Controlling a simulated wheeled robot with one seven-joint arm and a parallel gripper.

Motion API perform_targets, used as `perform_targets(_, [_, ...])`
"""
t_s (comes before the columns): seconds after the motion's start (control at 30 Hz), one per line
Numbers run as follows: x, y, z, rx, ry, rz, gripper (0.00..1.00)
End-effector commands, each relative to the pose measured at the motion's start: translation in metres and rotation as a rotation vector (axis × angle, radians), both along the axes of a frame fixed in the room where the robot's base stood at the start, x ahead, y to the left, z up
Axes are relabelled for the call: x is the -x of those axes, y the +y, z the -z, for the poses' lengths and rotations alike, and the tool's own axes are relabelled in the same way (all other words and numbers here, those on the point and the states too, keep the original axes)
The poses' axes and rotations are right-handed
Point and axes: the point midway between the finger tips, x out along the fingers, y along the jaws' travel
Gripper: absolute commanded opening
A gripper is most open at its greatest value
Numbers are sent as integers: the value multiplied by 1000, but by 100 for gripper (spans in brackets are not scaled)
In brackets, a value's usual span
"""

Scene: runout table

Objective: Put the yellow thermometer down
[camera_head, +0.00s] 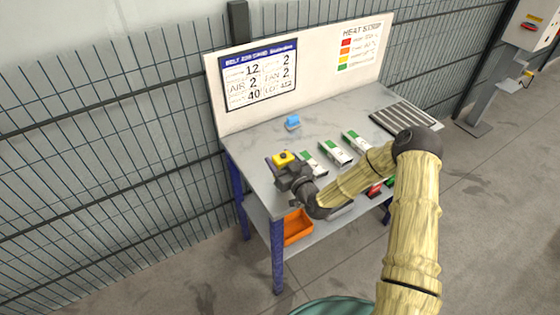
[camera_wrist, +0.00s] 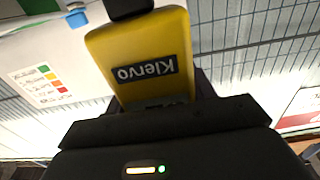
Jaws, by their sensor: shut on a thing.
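The yellow thermometer (camera_head: 283,158) is in my gripper (camera_head: 285,168), over the left part of the grey table (camera_head: 252,151). In the wrist view the thermometer (camera_wrist: 140,52) fills the middle, with a dark label reading "Klervo". The dark gripper (camera_wrist: 150,108) is shut on it. The thermometer's lower part is hidden by the gripper. From these views I cannot tell how high it is above the table top.
A blue item (camera_head: 292,123) stands at the back of the table. Several white and green items, one of them here (camera_head: 335,152), lie in a row to the right. A slotted rack (camera_head: 404,118) is at the far right. An orange bin (camera_head: 298,226) is on the lower shelf.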

Motion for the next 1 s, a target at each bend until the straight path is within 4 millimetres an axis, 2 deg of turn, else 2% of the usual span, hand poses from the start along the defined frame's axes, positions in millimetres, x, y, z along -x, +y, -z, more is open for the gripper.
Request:
perform_targets(0.1, [0,2,7,0,-2,-2,38])
perform_targets(0.47, [0,1,12,-1,-3,-3,38])
perform_targets(0.5, [0,1,11,0,-1,-3,60])
perform_targets(0.6, [1,1,11,0,-1,-3,76])
perform_targets(1.0, [2,0,8,1,-1,-2,76])
